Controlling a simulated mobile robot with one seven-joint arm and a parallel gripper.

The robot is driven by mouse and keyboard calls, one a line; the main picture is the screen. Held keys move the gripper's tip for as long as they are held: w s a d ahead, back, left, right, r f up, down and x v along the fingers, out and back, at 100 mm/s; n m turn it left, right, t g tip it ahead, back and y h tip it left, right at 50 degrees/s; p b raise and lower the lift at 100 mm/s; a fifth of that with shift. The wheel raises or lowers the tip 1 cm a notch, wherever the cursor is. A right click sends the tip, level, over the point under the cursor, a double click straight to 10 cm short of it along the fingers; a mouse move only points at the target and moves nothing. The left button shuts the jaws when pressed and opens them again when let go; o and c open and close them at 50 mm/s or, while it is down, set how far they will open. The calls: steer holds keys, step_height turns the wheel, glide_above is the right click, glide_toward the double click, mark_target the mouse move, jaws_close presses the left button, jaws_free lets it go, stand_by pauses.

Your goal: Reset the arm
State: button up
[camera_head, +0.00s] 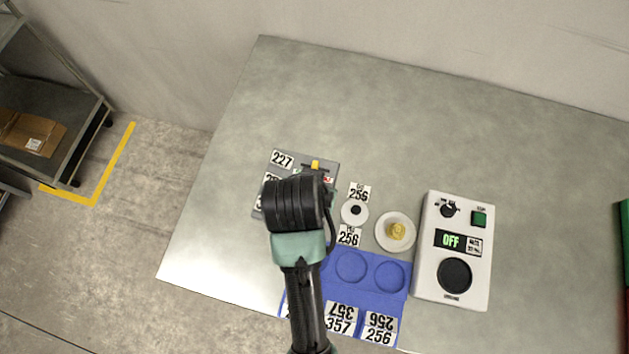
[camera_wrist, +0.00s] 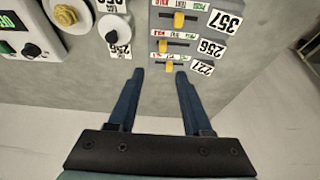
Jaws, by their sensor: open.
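My arm reaches up over the table from the bottom middle in the head view, and its wrist hides part of the table there. My gripper (camera_wrist: 160,72) shows in the wrist view with its two blue fingers apart and nothing between them. The fingers point toward a grey panel (camera_wrist: 203,20) with several yellow sliders and the labels 357, 256 and 227. The panel also shows in the head view (camera_head: 329,160), partly hidden behind my arm. I cannot tell how high the fingertips are above the table.
A blue tray (camera_head: 370,256) with round recesses lies right of my arm. Beside it are a white disc (camera_head: 354,222), a white dish (camera_head: 382,237) with a brass piece (camera_head: 396,230), and a white control box (camera_head: 427,265) reading OFF. The table's back (camera_head: 400,110) is clear.

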steer(key=shift+s+r, duration=0.1)
steer(key=shift+r, duration=0.05)
stand_by(0.5)
steer(key=w+r+n+t, duration=0.1)
steer(key=w+r+t, duration=0.35)
steer(key=r, duration=0.55)
steer(key=w+a+r+t, duration=0.1)
steer(key=w+r+t, duration=0.2)
steer(key=w+r, duration=0.55)
steer(key=w+r+n+t, duration=0.15)
steer(key=r+t, duration=0.25)
steer(key=r, duration=0.9)
steer(key=s+r+t, duration=0.3)
steer(key=r+t, duration=0.1)
steer(key=r, duration=0.6)
steer(key=s+r+t+y, duration=0.1)
steer(key=s+r+t, duration=0.2)
steer(key=r, duration=0.7)
steer(key=s+r+n+t, duration=0.1)
steer(key=s+r+t, duration=0.3)
steer(key=r, duration=0.6)
steer(key=shift+s+a+r+t, duration=0.15)
steer(key=shift+s+r+t, duration=0.2)
steer(key=shift+r, duration=0.05)
steer(key=shift+s, duration=0.1)
